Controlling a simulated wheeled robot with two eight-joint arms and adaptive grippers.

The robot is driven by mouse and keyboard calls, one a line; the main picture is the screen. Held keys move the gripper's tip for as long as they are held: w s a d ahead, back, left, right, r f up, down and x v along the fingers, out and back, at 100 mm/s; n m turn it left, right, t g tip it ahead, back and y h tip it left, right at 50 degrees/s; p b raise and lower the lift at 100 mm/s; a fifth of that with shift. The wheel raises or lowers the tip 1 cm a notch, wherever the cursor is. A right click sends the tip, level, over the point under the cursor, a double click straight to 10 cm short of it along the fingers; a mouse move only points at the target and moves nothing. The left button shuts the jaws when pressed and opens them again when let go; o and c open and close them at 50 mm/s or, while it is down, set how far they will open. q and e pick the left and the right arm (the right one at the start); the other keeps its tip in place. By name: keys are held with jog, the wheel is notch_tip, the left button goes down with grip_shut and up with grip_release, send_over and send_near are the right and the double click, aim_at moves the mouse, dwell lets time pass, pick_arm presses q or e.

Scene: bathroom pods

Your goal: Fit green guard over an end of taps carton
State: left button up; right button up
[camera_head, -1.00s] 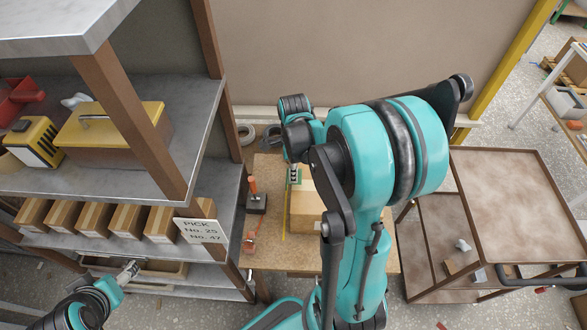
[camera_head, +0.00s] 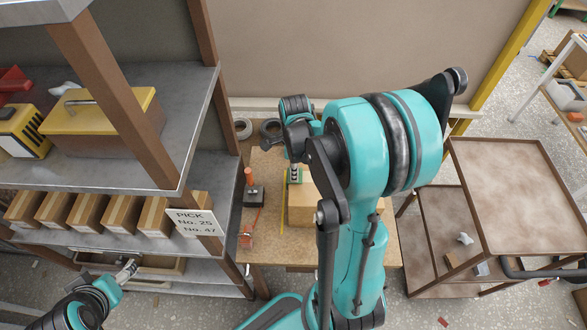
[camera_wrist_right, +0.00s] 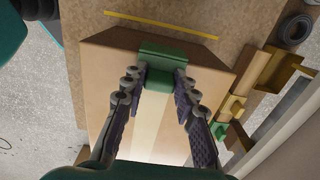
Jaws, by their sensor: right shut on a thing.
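The taps carton (camera_head: 303,212), a tan box with a pale tape strip, lies on the workbench, partly hidden by my right arm. It fills the middle of the right wrist view (camera_wrist_right: 105,85). The green guard (camera_wrist_right: 162,62) is at the middle of the carton's far edge, overlapping the tape's end; I cannot tell whether it is fully seated. My right gripper (camera_wrist_right: 161,84) is shut on the guard, one finger at each side. The guard also shows small in the head view (camera_head: 295,180). My left gripper (camera_head: 128,268) is by the lower shelf; its jaws are too small to judge.
Shelves with several small cartons (camera_head: 55,209) stand at left. A brown cart (camera_head: 515,195) stands at right. A yellow strip (camera_wrist_right: 160,22) lies beyond the carton.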

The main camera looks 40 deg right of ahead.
jog(key=o, duration=1.1)
notch_tip(320, 180, up, 12)
jog(key=s+a+f+n+t+b, duration=0.2)
jog(key=a+n, duration=0.6)
jog(key=n, duration=0.5)
jog(key=s+a+f+n+t+b, duration=0.3)
jog(key=a+f+n+t+b, duration=0.2)
jog(key=n, duration=0.8)
jog(key=shift+a+f+b, duration=0.15)
jog(key=shift+a+b, duration=0.2)
jog(key=shift+a, duration=1.5)
